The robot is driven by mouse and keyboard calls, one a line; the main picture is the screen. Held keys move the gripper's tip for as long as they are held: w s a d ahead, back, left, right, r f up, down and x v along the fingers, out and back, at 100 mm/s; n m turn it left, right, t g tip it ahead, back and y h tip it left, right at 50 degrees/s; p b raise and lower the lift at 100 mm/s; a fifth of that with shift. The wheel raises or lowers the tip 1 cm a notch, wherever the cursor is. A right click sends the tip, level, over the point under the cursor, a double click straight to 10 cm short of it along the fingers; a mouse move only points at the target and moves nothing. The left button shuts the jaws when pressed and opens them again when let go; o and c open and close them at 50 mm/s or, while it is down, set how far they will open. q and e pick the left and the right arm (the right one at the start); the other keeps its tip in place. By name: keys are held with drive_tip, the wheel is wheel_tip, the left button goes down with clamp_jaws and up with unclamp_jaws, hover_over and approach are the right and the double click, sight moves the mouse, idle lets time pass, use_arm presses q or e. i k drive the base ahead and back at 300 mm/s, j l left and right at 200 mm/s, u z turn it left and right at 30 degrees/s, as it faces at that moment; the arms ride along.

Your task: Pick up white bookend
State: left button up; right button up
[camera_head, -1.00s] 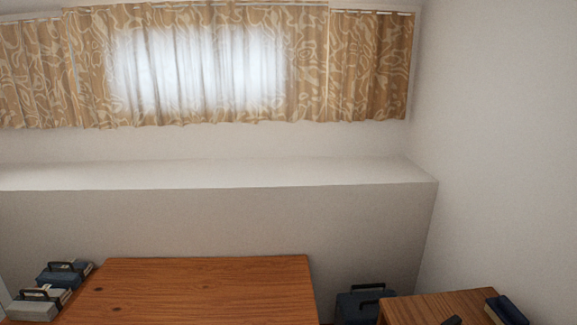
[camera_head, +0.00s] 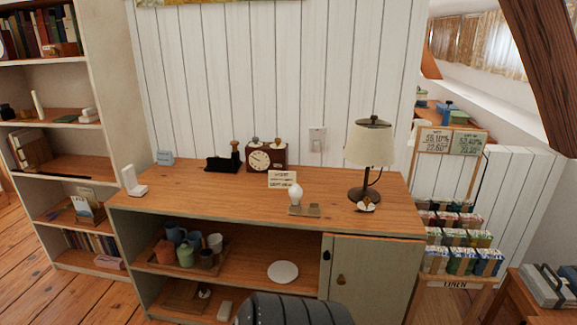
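A white L-shaped bookend (camera_head: 132,182) stands upright at the left end of the wooden sideboard top (camera_head: 225,190). Its back plate is vertical and its foot lies flat on the wood. Nothing touches it. A dark ribbed part, likely of my own arm, shows at the bottom middle of the view. Neither gripper's fingers are in view.
A tall bookshelf (camera_head: 110,120) stands left. A wooden beam (camera_head: 540,70) slants at upper right. The top beside the bookend is mostly clear.

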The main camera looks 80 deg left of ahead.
sight(133, 189)
drive_tip(key=u, duration=3.8)
